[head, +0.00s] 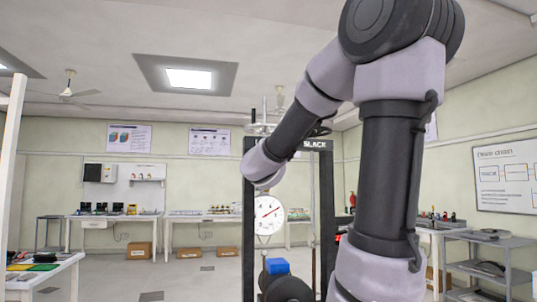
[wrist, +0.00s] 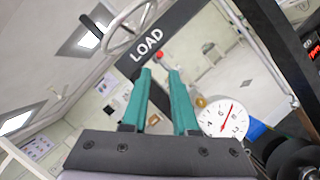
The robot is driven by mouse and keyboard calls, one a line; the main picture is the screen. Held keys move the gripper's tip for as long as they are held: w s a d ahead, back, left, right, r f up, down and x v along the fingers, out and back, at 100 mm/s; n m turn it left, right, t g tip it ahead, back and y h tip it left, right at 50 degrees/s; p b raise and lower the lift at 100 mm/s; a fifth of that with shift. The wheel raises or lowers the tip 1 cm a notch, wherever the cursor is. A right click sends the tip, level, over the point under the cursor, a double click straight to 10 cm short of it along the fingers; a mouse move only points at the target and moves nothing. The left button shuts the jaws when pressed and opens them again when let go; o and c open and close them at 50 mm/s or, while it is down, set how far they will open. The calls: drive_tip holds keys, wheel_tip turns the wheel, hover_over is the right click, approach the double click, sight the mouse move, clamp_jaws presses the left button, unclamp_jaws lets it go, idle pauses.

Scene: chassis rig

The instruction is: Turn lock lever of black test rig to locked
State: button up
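The black test rig (head: 327,225) stands ahead of me, partly hidden by my arm. Its top beam reads SLACK in the head view and LOAD (wrist: 147,46) in the wrist view. In the wrist view a red ball knob (wrist: 159,55), which looks like the end of the lock lever, shows at the beam's lower edge. The lever's shaft and setting cannot be made out. My gripper (wrist: 160,71) has two green fingers spread apart with nothing between them. The knob appears just beyond the fingertips, roughly in line with the gap. In the head view the gripper is hidden behind my wrist.
The rig carries a white dial gauge (head: 269,215), a handwheel (wrist: 130,27) on top and a blue block (head: 277,267) low down. A brass knob (wrist: 201,102) is near the gauge. Side tables (head: 113,216) and a grey shelf (head: 487,240) stand farther off.

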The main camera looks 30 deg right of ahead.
drive_tip(key=c, duration=0.4)
drive_tip(key=r+m+g+h, duration=0.1)
drive_tip(key=r+m, duration=0.2)
drive_tip(key=w+a+r+m+g+h, duration=0.1)
drive_tip(key=r+m+g+h, duration=0.1)
drive_tip(key=r+m, duration=0.1)
drive_tip(key=w+r+m+g+h, duration=0.1)
drive_tip(key=r+m+g+h, duration=0.1)
drive_tip(key=r+m, duration=0.1)
drive_tip(key=shift+w+a+r+m, duration=0.25)
drive_tip(key=shift+r+m, duration=0.1)
drive_tip(key=shift+m, duration=0.45)
clamp_jaws()
drive_tip(key=a+m+g+y, duration=0.4)
drive_tip(key=a+m+g, duration=0.15)
drive_tip(key=a, duration=0.25)
drive_tip(key=s+x, duration=0.1)
drive_tip(key=x, duration=1.2)
drive_tip(key=shift+d+f+t, duration=0.25)
drive_tip(key=shift+d+t, duration=0.2)
drive_tip(key=shift+d, duration=0.15)
